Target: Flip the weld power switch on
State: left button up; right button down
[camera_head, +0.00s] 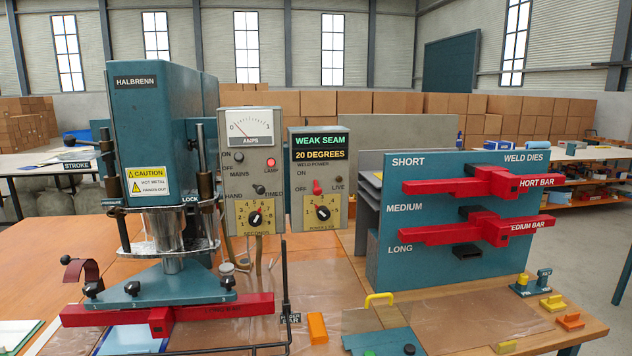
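The weld power switch (317,187) is a small red toggle on the grey control box (319,215) at the centre of the head view. ON is printed above left of it and OFF to its left; I cannot tell clearly which way the lever points. The lamp marked LIVE (339,179) beside it looks dark. The display (320,146) above reads WEAK SEAM and 20 DEGREES in green and yellow. A black dial (323,212) sits below the switch. Neither of my grippers is in view.
The teal press (165,130), with a red bar (215,307) at its base, stands left. The AMPS meter box (252,170), with a red lamp, adjoins the control box. The weld die rack (400,245) holds two red bars at right. Small parts lie in front.

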aim_at(317, 191)
jog(key=u, duration=0.05)
jog(key=k, duration=1.2)
jog(key=z, duration=1)
jog(key=i, duration=0.8)
jog(key=z, duration=0.65)
jog(key=i, duration=1.15)
jog(key=u, duration=1)
jog(key=i, duration=0.65)
jog(key=u, duration=0.7)
